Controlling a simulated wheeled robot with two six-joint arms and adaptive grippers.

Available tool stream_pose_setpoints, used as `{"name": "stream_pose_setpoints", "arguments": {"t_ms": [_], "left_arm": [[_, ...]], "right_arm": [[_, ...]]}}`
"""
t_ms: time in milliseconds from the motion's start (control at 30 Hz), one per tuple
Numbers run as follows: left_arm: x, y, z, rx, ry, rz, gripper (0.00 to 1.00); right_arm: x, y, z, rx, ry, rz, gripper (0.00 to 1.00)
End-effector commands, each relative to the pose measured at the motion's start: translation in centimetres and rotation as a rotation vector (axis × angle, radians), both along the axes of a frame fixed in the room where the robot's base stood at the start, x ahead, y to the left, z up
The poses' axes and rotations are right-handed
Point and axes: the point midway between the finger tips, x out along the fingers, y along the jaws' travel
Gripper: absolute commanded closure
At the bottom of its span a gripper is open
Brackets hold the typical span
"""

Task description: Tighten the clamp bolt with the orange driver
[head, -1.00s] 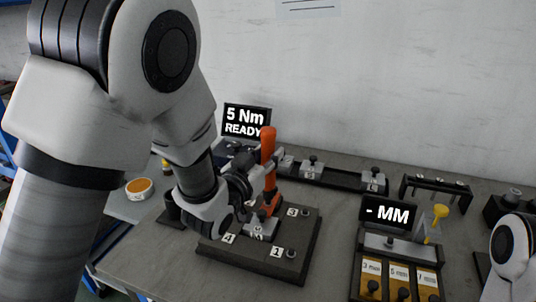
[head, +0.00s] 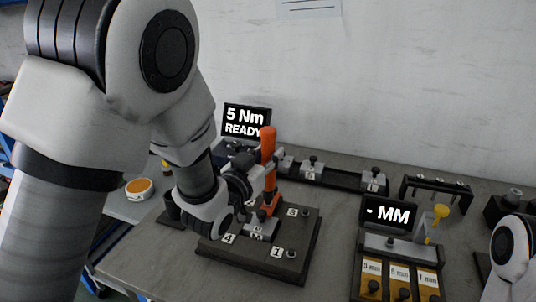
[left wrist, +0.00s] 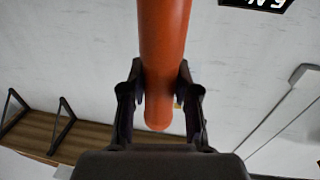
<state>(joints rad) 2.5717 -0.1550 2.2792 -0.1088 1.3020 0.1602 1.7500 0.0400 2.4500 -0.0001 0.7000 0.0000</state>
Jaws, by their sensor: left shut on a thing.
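The orange driver (head: 267,150) stands upright over the dark fixture block (head: 305,243) in the head view. Its lower end meets the grey clamp piece (head: 262,228) at the middle of the block; the clamp bolt itself is hidden under it. My left gripper (head: 268,180) is shut on the driver's shaft from the left side. In the left wrist view the orange driver (left wrist: 164,50) runs between the two dark fingers (left wrist: 160,95). The block bears number labels, 1, 3 and 4 among them. My right gripper is out of view; only part of my right arm shows at the right edge.
A display (head: 246,119) reading "5 Nm READY" stands behind the block. A second display (head: 387,214) reads "- MM" above a tray of labelled bins (head: 400,275). A dark rail (head: 327,177) and a small rack (head: 436,188) stand at the back. A round orange-topped dish (head: 139,189) sits left.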

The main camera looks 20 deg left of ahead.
Motion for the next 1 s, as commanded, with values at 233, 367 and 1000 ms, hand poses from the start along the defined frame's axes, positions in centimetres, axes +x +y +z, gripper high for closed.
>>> {"name": "stream_pose_setpoints", "arguments": {"t_ms": [233,367,1000], "left_arm": [[0.0,0.0,-0.3,0.000,-0.002,0.000,1.00],[0.0,0.0,-0.4,0.000,-0.002,0.000,1.00],[0.0,0.0,-1.2,0.000,-0.002,0.000,1.00]], "right_arm": [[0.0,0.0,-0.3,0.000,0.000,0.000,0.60],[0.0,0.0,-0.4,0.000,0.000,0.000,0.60],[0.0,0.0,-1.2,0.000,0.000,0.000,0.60]]}}
